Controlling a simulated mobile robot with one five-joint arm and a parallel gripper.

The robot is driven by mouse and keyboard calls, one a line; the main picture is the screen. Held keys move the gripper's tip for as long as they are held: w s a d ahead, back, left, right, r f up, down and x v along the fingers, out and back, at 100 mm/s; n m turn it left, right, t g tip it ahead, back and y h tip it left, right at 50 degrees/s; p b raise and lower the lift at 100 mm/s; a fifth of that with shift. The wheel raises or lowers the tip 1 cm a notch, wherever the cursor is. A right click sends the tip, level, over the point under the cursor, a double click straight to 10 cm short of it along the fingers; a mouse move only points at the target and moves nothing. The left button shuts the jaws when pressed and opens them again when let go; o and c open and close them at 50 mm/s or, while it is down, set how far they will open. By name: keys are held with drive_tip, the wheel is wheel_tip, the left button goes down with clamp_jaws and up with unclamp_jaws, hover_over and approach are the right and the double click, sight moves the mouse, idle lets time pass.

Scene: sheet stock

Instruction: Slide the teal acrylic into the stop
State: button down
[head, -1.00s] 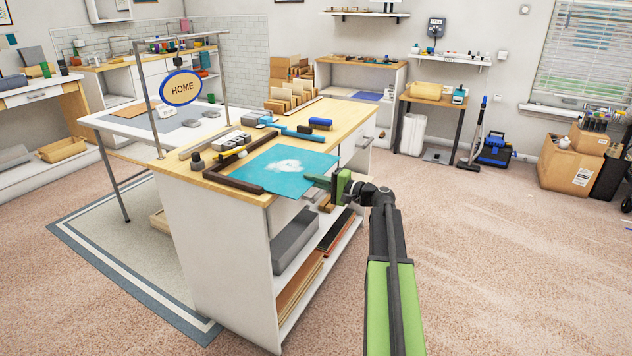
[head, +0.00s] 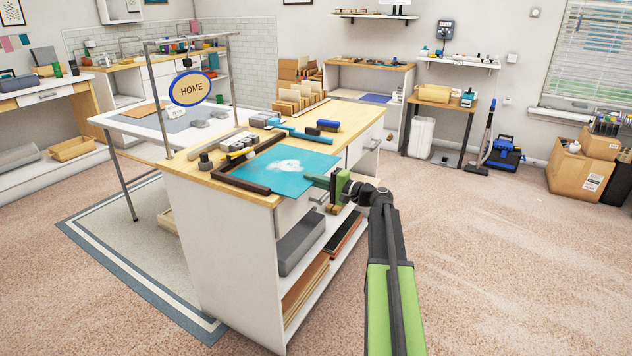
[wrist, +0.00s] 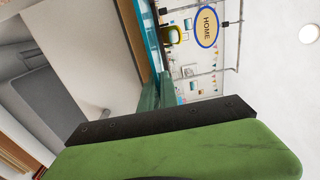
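The teal acrylic (head: 265,180) is a flat sheet with a white patch on top, lying on the wooden bench top. Its right side overhangs the bench edge. The stop, a dark brown L-shaped bar (head: 240,184), lies along its left and near-left side; whether they touch is unclear. My gripper (head: 318,181) is at the sheet's overhanging right edge. In the wrist view its two teal fingers (wrist: 157,93) are close together, one on each side of the sheet's edge (wrist: 152,35), and look shut on it. The exact contact is partly hidden.
A grey bin (head: 301,242) is on the shelf below. A HOME sign (head: 190,89) hangs behind.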

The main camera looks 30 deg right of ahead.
drive_tip(key=shift+w, duration=0.1)
idle(0.3)
drive_tip(key=shift+f, duration=0.15)
drive_tip(key=c, duration=1.5)
unclamp_jaws()
drive_tip(key=shift+c, duration=0.2)
drive_tip(key=v, duration=0.9)
idle(0.5)
idle(0.5)
